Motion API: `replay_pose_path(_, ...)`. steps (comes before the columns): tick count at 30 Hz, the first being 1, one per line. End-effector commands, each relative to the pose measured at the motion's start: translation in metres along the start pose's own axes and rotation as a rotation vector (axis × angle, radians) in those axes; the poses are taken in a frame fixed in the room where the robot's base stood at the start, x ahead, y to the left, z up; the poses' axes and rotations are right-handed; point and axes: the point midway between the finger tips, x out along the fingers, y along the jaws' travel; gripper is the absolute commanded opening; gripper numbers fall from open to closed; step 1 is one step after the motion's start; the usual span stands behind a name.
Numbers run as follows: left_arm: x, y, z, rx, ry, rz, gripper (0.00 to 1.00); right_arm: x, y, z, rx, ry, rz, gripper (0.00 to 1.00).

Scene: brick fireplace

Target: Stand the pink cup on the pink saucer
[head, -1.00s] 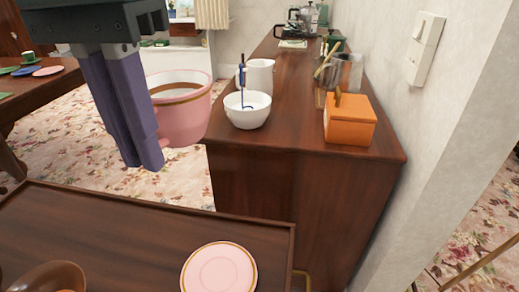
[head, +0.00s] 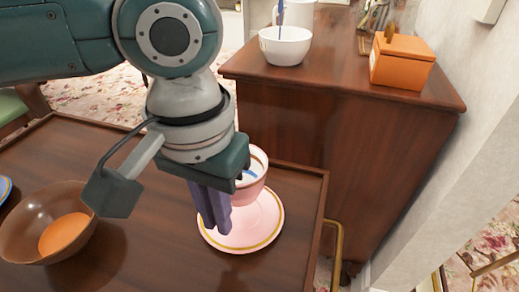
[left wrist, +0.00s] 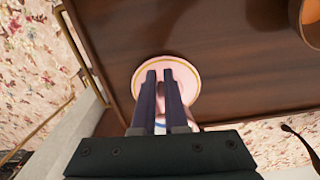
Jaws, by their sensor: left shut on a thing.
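The pink cup (head: 254,180) has a gold rim and a pale inside. It is roughly upright over the pink saucer (head: 266,228), which has a gold ring and lies on the dark wooden tray-like table. My left gripper (head: 214,228) points down and is shut on the cup's left side, in front of it. I cannot tell whether the cup's base touches the saucer. In the left wrist view the saucer (left wrist: 186,74) lies beyond the fingers (left wrist: 163,74), and the cup is mostly hidden by them. My right gripper is not in view.
A brown bowl (head: 38,218) with orange inside stands on the table (head: 150,245) at left. A blue plate (head: 4,188) shows at the left edge. A raised rim borders the table. Beyond it, a cabinet (head: 300,120) bears a white bowl (head: 285,47) and an orange box (head: 402,62).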

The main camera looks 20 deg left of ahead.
Motion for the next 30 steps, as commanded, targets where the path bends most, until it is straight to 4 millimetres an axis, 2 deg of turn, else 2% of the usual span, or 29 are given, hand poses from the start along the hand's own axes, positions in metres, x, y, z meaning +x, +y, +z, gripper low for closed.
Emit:
replay_pose_path(10,0.045,-0.001,0.001,0.000,0.000,-0.002,0.00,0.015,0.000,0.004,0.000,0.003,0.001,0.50)
replay_pose_path(23,0.050,0.000,0.001,0.000,0.000,0.000,0.00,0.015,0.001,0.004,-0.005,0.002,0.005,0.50)
replay_pose_path(24,0.050,0.000,0.001,0.000,0.000,0.000,0.14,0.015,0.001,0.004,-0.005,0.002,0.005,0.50)
replay_pose_path(30,0.050,-0.001,0.001,0.000,0.000,0.000,0.36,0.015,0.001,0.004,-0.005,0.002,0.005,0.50)
